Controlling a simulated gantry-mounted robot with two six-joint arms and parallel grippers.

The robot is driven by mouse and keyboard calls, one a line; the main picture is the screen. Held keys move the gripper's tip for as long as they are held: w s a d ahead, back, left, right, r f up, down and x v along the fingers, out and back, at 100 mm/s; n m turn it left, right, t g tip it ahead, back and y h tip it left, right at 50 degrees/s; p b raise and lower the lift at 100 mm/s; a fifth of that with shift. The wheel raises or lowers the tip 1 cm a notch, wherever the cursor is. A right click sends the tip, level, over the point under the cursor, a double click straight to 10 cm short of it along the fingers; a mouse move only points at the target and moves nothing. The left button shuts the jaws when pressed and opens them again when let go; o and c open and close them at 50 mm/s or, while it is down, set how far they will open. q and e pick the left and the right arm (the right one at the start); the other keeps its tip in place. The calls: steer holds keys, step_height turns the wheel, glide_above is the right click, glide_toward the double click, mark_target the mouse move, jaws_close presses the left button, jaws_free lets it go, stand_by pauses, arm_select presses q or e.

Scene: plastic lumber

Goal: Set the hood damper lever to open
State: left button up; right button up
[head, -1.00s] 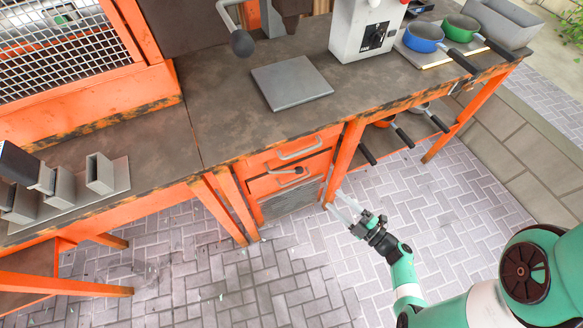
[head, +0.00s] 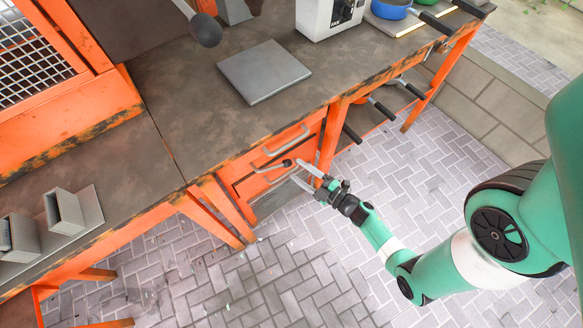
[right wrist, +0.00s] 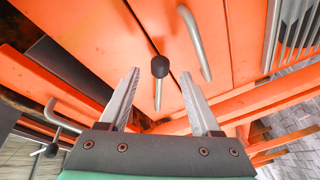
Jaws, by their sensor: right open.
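A small lever with a dark ball knob (head: 287,163) sits on the orange cabinet front below the counter. In the right wrist view the black knob (right wrist: 160,66) and its silver rod show between my finger lines. My right gripper (head: 297,170) is open and empty, with its fingers pointing at the lever; its fingertips also show in the right wrist view (right wrist: 160,74). I cannot tell whether the knob is between the fingertips or just beyond them. A larger lever with a grey ball knob (head: 205,30) hangs above the counter. No label shows. My left gripper is out of view.
Curved drawer handles (head: 288,141) sit close to the small lever; one is near the right finger in the right wrist view (right wrist: 196,45). The counter holds a grey plate (head: 264,72), a white box with a dial (head: 325,18) and pans. The paved floor in front is clear.

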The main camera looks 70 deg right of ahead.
mark_target(290, 165)
steer(key=shift+b+x, duration=0.35)
steer(key=shift+x, duration=1.55)
jaws_close()
